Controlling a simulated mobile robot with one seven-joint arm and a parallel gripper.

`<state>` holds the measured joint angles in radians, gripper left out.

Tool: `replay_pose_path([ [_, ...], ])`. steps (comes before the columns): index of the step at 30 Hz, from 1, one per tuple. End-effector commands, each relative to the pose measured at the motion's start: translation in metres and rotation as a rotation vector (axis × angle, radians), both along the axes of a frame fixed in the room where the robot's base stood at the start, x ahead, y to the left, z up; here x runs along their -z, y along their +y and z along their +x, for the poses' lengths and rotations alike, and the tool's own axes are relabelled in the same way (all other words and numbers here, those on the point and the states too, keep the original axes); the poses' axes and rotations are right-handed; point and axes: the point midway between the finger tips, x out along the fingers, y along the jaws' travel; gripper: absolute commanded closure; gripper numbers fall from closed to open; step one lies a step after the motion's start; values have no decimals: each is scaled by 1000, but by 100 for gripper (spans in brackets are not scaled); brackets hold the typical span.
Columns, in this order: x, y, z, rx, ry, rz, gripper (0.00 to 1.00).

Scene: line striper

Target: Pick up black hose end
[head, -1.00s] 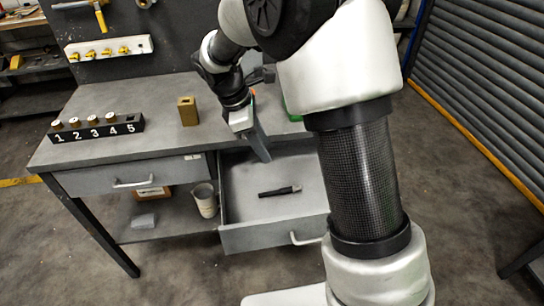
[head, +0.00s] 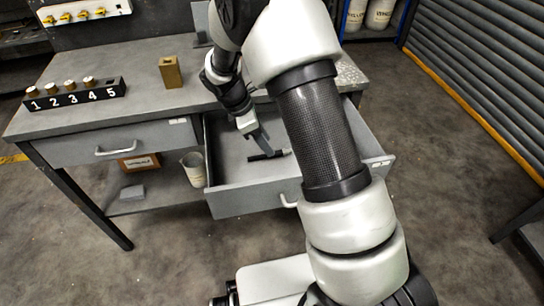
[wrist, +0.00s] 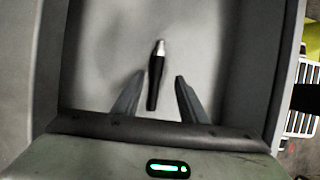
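The black hose end (head: 268,155) lies on the floor of the open right drawer (head: 230,190). In the wrist view it is a slim black piece (wrist: 155,80) with a silver-grey tip pointing away from my gripper. My gripper (wrist: 153,95) is open, with one finger on each side of the hose end and a gap visible on both sides. In the head view my gripper (head: 262,142) is down inside the drawer, close to the hose end. Whether the fingertips are level with it is hard to tell.
The drawer walls surround my gripper. On the bench stand a brass-coloured block (head: 170,72) and a black numbered rack (head: 75,97) with several capped pieces. A white cup (head: 193,168) and a small box (head: 138,162) are on the shelf below.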

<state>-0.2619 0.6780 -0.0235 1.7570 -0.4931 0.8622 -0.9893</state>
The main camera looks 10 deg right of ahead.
Motion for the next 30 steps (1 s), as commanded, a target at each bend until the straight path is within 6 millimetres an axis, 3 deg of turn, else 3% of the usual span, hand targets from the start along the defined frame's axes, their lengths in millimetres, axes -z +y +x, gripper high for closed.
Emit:
replay_pose_path([
  [12, 45, -22, 6, 1, 2, -1, 62],
  [19, 46, -23, 6, 0, 0, 0, 62],
  [20, 46, -23, 6, 0, 0, 0, 63],
  [26, 46, -23, 6, 0, 0, 0, 97],
  [30, 46, -23, 6, 0, 0, 0, 100],
])
